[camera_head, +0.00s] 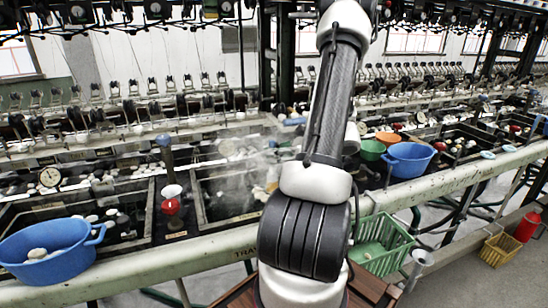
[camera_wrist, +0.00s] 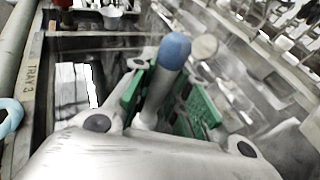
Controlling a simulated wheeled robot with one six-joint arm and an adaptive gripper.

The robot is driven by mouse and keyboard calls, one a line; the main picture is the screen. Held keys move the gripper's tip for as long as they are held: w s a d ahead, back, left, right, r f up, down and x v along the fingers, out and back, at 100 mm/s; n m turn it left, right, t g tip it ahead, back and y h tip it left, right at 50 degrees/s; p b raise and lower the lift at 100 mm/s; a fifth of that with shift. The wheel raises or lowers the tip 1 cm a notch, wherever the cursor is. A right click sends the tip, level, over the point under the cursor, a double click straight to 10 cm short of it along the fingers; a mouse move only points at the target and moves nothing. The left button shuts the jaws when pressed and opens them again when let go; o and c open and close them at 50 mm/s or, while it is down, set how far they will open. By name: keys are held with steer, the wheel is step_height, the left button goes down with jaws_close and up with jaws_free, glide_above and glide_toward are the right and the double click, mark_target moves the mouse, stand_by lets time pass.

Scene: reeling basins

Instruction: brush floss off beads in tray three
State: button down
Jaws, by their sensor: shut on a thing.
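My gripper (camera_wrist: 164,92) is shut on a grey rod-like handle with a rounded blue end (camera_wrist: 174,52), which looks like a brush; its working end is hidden. The green finger pads sit on either side of the handle. In the head view my arm hides the gripper. Tray three (camera_wrist: 38,75), named by a "TRAY 3" label on the beam beside it, lies left of the gripper in the wrist view, with dark water reflecting a bright window. It also shows in the head view (camera_head: 198,205), under steam, partly behind my arm. A few pale beads show in it; floss cannot be made out.
A blue basin (camera_head: 60,262) stands front left, and another blue basin (camera_head: 409,160) right of my arm. A green crate (camera_head: 385,250) hangs below the front beam (camera_head: 150,265). Reeling machinery fills the back.

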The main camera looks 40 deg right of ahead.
steer(key=shift+w+a, duration=0.1)
steer(key=shift+a, duration=0.6)
steer(key=shift+s+a, duration=0.2)
steer(key=shift+s, duration=0.1)
steer(key=shift+s+d, duration=0.7)
steer(key=shift+d, duration=0.1)
steer(key=shift+w+d, duration=0.2)
steer(key=shift+w, duration=0.4)
steer(key=shift+w+a, duration=0.3)
steer(key=shift+w, duration=0.15)
steer(key=shift+s+a+r, duration=0.1)
steer(key=shift+s+r, duration=0.1)
steer(key=shift+r, duration=1.65)
steer(key=shift+s+r, duration=0.15)
steer(key=shift+r, duration=1.7)
steer(key=shift+s+a+r, duration=0.1)
steer(key=shift+s+r, duration=0.1)
steer(key=shift+r, duration=1.65)
steer(key=shift+f, duration=0.15)
